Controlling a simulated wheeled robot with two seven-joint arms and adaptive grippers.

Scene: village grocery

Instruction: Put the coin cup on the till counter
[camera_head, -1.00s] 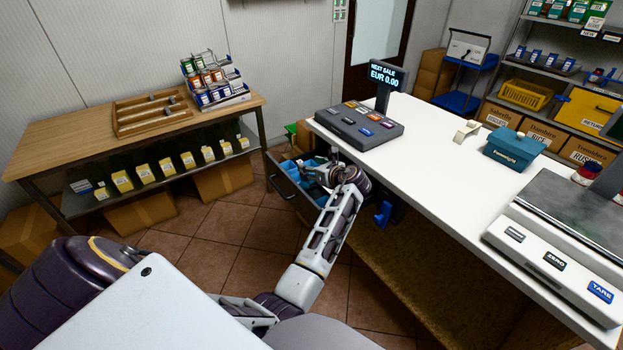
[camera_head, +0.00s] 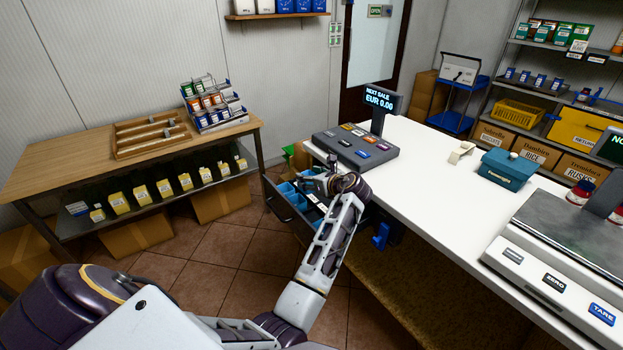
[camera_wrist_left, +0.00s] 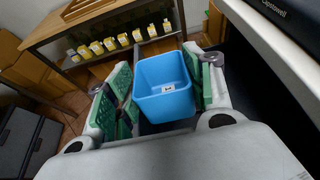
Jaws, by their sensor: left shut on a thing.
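The blue coin cup (camera_wrist_left: 164,88), an open square tub with a small white label, sits between the green finger pads of my left gripper (camera_wrist_left: 165,95) in the left wrist view. The gripper is shut on it. In the head view my left gripper (camera_head: 318,184) is over the open till drawer (camera_head: 288,212), close beside the near left edge of the white till counter (camera_head: 440,170). The gripper mostly hides the held cup there. Other blue cups (camera_head: 287,190) show in the drawer. My right gripper is out of view.
The till keypad (camera_head: 356,147) and price display (camera_head: 381,99) stand at the counter's left end. A teal box (camera_head: 509,168), a paper roll (camera_head: 461,152) and a scale (camera_head: 565,260) stand further right. The middle of the counter is bare.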

